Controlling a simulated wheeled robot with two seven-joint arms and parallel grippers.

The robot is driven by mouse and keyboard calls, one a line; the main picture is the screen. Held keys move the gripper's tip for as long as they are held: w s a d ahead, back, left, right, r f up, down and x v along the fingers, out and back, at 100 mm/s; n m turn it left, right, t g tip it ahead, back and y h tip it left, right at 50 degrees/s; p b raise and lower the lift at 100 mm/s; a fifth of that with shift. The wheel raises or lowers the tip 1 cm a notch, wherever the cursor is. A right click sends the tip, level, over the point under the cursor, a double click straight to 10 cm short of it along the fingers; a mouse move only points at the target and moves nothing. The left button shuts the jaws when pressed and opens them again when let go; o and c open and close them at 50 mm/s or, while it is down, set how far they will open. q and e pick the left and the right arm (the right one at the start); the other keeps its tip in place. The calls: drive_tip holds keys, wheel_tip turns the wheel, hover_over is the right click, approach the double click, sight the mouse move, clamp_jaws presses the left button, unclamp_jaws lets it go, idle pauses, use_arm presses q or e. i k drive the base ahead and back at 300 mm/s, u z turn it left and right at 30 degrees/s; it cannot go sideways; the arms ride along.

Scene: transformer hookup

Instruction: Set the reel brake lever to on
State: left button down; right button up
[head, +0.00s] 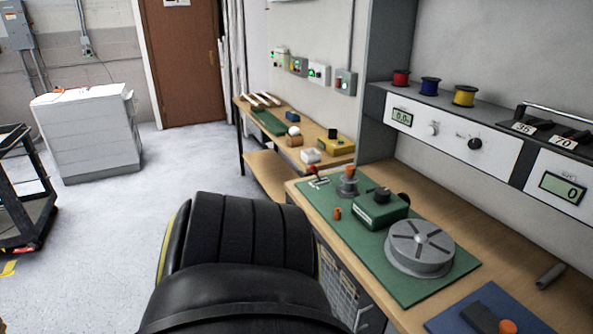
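A round grey reel-like disc (421,243) with dark radial slots lies on a green mat (410,289) on the wooden bench at right. Behind it stands a green box (379,210) with a black knob on top. An orange-topped grey post (348,182) stands farther back on the mat. A small red-handled metal piece (317,180) is at the mat's far left corner. I cannot tell which part is the reel brake lever or its setting. Neither gripper shows; a large black link of my own arm fills the bottom centre.
A shelf above the bench holds red (401,78), blue (430,86) and yellow (465,95) spools and meter panels. A blue mat (455,320) lies at the bench's near end. A second bench (262,137) stands behind. The floor at left is open between a white cabinet (88,135) and my arm.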

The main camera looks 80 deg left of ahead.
sight(313, 168)
drive_tip(key=u, duration=3.5)
drive_tip(key=i, duration=1.75)
drive_tip(key=z, duration=2.85)
